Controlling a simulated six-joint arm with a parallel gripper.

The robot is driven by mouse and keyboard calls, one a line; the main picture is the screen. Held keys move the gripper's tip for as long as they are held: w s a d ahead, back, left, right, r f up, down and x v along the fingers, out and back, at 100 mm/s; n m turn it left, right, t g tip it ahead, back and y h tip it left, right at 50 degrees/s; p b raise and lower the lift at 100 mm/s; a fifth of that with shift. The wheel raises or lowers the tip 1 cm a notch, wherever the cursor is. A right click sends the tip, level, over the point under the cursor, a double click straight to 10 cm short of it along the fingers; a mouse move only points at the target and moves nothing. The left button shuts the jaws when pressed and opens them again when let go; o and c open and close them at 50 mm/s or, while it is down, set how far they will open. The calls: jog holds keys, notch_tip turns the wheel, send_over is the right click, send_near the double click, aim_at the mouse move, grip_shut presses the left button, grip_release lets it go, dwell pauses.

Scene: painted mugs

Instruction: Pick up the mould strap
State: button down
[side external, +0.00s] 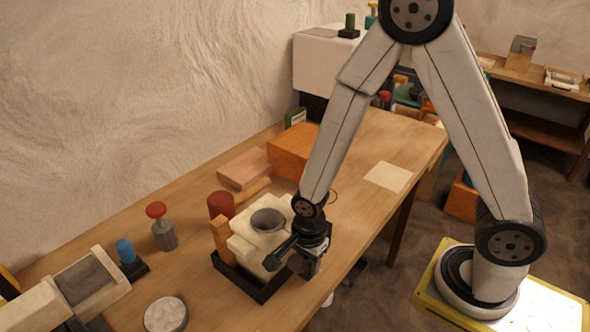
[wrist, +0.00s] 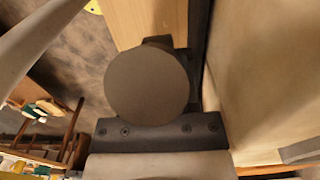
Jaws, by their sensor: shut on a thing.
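The cream plaster mould (side external: 247,246), with a round grey opening on top, stands in a black tray (side external: 262,293) near the table's front edge. My gripper (side external: 296,263) is low at the mould's right side, close against it. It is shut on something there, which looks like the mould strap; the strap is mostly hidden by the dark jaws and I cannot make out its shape. In the wrist view, a large grey-brown disc blocks the middle and the fingertips do not show clearly. A pale surface fills the right side of that view.
An orange-brown block (side external: 218,238) and a dark red cylinder (side external: 221,205) stand beside the mould. A red-knobbed tool (side external: 163,228), a blue-topped piece (side external: 127,252) and a pale disc (side external: 166,314) are to the left. The table is clear around a paper sheet (side external: 387,177).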

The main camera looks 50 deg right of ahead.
notch_tip(320, 180, up, 18)
dwell(1.0)
jog(key=shift+d+f, duration=0.1)
dwell(0.5)
